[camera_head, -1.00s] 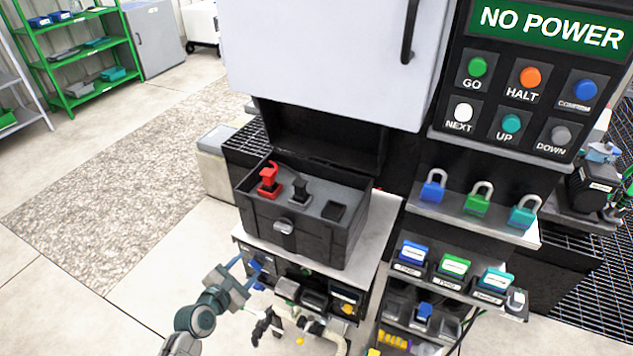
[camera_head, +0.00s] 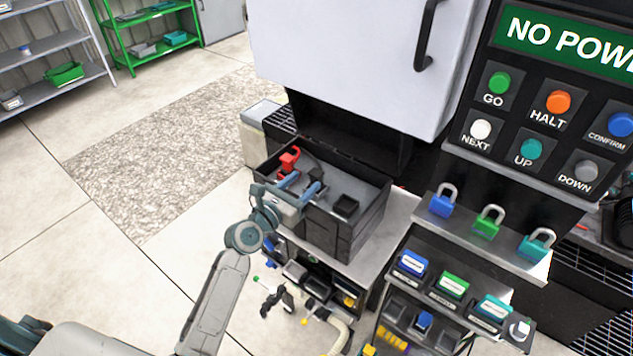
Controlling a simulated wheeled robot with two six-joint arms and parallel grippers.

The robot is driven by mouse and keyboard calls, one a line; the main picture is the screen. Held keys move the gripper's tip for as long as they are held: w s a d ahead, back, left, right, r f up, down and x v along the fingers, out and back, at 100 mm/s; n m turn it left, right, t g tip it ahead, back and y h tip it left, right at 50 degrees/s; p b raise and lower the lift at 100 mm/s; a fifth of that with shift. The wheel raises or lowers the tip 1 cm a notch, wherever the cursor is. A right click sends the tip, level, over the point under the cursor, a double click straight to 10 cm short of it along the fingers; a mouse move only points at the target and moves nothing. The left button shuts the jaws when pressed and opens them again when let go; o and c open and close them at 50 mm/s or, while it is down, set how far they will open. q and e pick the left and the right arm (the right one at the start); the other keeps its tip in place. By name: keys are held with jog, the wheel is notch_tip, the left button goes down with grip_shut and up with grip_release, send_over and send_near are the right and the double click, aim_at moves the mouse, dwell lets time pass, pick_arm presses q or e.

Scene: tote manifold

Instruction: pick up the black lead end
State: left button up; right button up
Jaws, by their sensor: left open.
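The open black tote (camera_head: 335,232) stands on a light worktop below the white cabinet. The red lead end (camera_head: 289,158) stands upright at the tote's far left. The black lead end (camera_head: 310,173) is beside it to the right, mostly hidden behind my left gripper. A low black square piece (camera_head: 346,205) sits farther right in the tote. My left gripper (camera_head: 301,184) is open over the tote's left front part, its two blue-grey fingers pointing toward the lead ends. I cannot tell whether the black lead end lies between the fingers. My right gripper is out of view.
A shelf with blue, green and teal padlocks (camera_head: 489,221) is at the right, below the button panel (camera_head: 540,125). Labelled coloured blocks (camera_head: 452,285) sit on a rack beneath. The white cabinet (camera_head: 365,60) overhangs behind the tote. Open floor lies left.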

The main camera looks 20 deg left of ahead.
aim_at(313, 176)
pick_arm(q)
jog(key=x, duration=0.4)
jog(key=shift+f, duration=0.3)
jog(key=shift+s, duration=0.2)
jog(key=c, duration=0.6)
grip_shut()
